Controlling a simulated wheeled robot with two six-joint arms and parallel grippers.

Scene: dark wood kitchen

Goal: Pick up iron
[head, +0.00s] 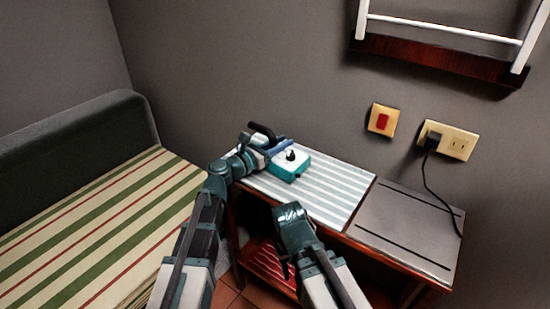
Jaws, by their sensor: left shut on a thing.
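The iron (288,170) is teal and white with a black knob on top. It is at the back left of the low table, over the striped surface. My left gripper (267,151) reaches in from the left and is shut on the iron at its left side. The fingers partly cover the iron there, and a dark curved part shows just behind them. I cannot tell whether the iron touches the surface.
A striped bed (90,225) stands at left. A black cord hangs from the wall outlet (450,141) to the table's right side. A white-railed rack (440,50) is on the wall above.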

